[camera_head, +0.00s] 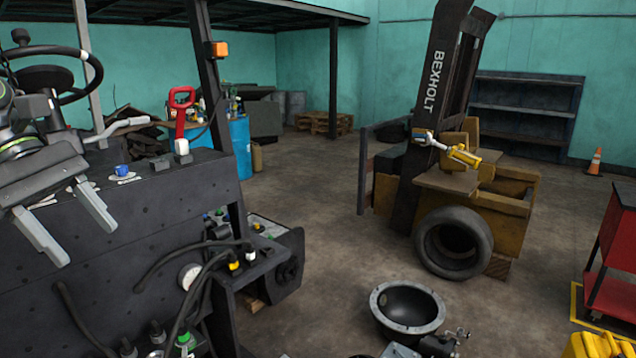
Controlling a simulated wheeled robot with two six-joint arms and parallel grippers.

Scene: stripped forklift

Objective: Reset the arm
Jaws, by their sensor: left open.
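My left gripper (80,240) is at the left side of the head view, in front of the dark forklift body. Its two grey fingers are spread apart and point down to the right. Nothing is between them. Part of my left arm shows above it at the left edge. My right gripper does not show.
The stripped forklift's dark panel (150,215) fills the left, with a steering wheel (55,70), a red-handled lever (181,115) and hoses. A round black housing (407,306) lies on the floor. A yellow forklift (490,205) stands behind. Open floor (325,250) lies between.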

